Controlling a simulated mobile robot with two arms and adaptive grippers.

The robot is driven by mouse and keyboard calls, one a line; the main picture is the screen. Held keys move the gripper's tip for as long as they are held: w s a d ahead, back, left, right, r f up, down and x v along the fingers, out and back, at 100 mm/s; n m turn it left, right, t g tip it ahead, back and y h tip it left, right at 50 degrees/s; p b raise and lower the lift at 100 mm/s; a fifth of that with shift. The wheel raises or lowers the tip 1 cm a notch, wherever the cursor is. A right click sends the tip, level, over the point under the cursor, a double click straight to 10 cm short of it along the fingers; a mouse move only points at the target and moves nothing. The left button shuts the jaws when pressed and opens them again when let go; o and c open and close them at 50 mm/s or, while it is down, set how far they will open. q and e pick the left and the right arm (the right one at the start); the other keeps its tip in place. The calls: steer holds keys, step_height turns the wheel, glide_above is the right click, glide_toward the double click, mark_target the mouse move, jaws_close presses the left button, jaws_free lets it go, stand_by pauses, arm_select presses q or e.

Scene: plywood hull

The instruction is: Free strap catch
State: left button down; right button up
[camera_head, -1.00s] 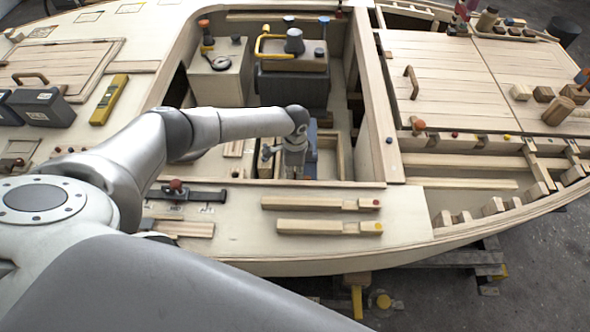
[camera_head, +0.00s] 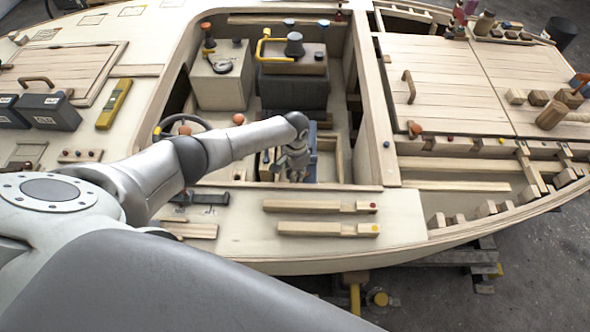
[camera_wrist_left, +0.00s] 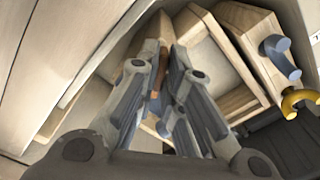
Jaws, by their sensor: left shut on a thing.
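My left gripper (camera_head: 292,172) reaches down into the open well of the plywood hull. In the left wrist view its fingers (camera_wrist_left: 168,62) point away into a wooden recess and are shut on a small orange-brown piece (camera_wrist_left: 155,82), which shows partly between them. I take this piece to be the catch, but its shape is mostly hidden by the fingers. No strap can be made out clearly. A blue part (camera_head: 312,135) stands just behind the gripper in the well. My right gripper is not in view.
Wooden walls (camera_head: 368,120) frame the well closely. A box with a yellow handle (camera_head: 262,48) stands at its back; a wheel (camera_head: 170,125) lies left of the arm. Two wooden bars (camera_head: 310,206) lie on the front deck. Dark boxes (camera_head: 48,110) sit far left.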

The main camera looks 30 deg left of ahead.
arm_select(q)
steer(key=n+p, duration=0.2)
steer(key=n, duration=0.3)
steer(key=shift+d+r+n, duration=0.1)
steer(key=shift+r+n, duration=0.05)
steer(key=shift+n, duration=0.15)
steer(key=n+p, duration=0.2)
steer(key=n, duration=0.1)
steer(key=shift+n, duration=0.4)
steer(key=shift+w+n, duration=0.1)
steer(key=shift+n, duration=0.7)
steer(key=c, duration=1.6)
jaws_free()
steer(key=shift+o, duration=0.2)
step_height(320, 180, up, 12)
